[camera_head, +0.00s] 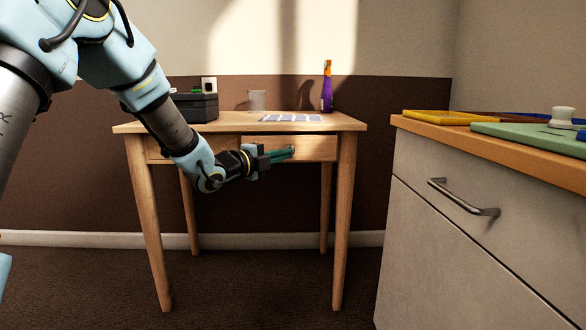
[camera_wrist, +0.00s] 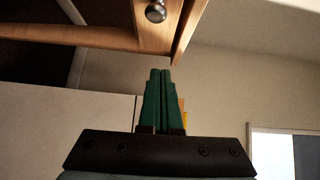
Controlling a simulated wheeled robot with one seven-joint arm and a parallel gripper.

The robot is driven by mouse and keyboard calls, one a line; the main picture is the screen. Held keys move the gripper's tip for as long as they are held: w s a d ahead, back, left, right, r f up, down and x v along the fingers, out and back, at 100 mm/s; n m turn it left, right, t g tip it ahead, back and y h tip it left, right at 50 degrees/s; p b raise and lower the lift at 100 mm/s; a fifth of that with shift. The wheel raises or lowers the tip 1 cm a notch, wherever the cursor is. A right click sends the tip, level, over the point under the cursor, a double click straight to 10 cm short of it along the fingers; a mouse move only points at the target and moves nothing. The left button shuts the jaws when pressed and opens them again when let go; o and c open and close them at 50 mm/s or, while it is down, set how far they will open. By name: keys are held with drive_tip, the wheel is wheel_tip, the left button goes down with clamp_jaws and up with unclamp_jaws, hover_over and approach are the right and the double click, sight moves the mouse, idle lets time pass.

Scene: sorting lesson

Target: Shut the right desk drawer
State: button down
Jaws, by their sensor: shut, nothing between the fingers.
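The wooden desk (camera_head: 230,126) stands against the far wall with drawer fronts under its top. The right desk drawer (camera_head: 318,147) shows its front at the right, partly hidden behind my fingers; I cannot tell how far it stands out. My gripper (camera_head: 292,152) is in front of this drawer, its green fingers pointing right. In the wrist view my gripper (camera_wrist: 160,72) has its fingers together with nothing between them. A round metal knob (camera_wrist: 155,13) on a wooden front shows beyond the fingertips, apart from them in the picture.
A grey cabinet (camera_head: 450,240) with a bar handle (camera_head: 462,198) stands at the right, carrying a yellow tray (camera_head: 445,117) and a green board (camera_head: 520,137).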

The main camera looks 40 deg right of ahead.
sight(301, 142)
drive_tip(key=w+d+b, duration=0.1)
drive_tip(key=d, duration=0.3)
drive_tip(key=w+d, duration=0.1)
drive_tip(key=d, duration=0.2)
drive_tip(key=w+d+b, duration=0.1)
drive_tip(key=d, duration=0.3)
drive_tip(key=shift+w+d+b, duration=0.1)
drive_tip(key=shift+d+b, duration=0.2)
drive_tip(key=shift+b, duration=0.05)
drive_tip(key=shift+w+d, duration=0.35)
drive_tip(key=shift+w, duration=0.05)
drive_tip(key=shift+w+d+r, duration=0.1)
drive_tip(key=shift+w+d, duration=0.1)
drive_tip(key=shift+w, duration=0.1)
drive_tip(key=w+d+p, duration=0.1)
drive_tip(key=w+d, duration=0.1)
drive_tip(key=shift+w+d, duration=0.1)
drive_tip(key=shift+w, duration=0.3)
drive_tip(key=shift+r, duration=0.1)
drive_tip(key=shift+w, duration=0.1)
